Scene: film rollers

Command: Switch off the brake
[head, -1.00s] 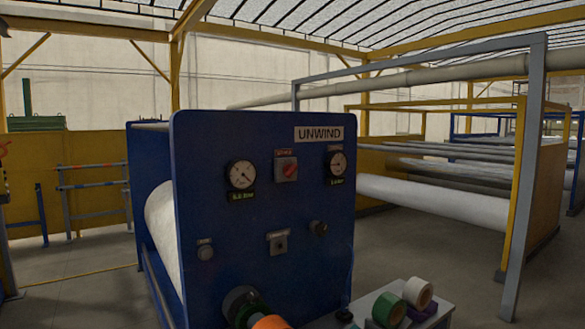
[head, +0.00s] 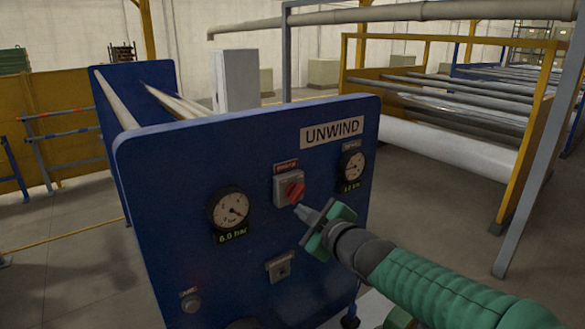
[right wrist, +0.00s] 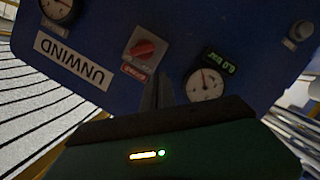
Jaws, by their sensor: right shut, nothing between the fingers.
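The brake switch (head: 294,190) is a red rotary knob on a grey square plate, under a small red label. It is on the front of the blue UNWIND panel (head: 165,240), between two round gauges. The knob sits at a slant. It also shows in the right wrist view (right wrist: 146,49), above the fingertips. My right gripper (head: 302,211) comes in from the lower right, with its shut, empty fingers pointing at the panel just below the knob. In the right wrist view the fingers (right wrist: 158,92) look apart from the knob. My left gripper is out of view.
The left gauge (head: 230,210) shows 6.0 bar; the right gauge (head: 352,165) sits higher. A grey-plated switch (head: 281,268) and a round button (head: 190,303) are lower on the panel. A grey post (head: 540,140) stands at right.

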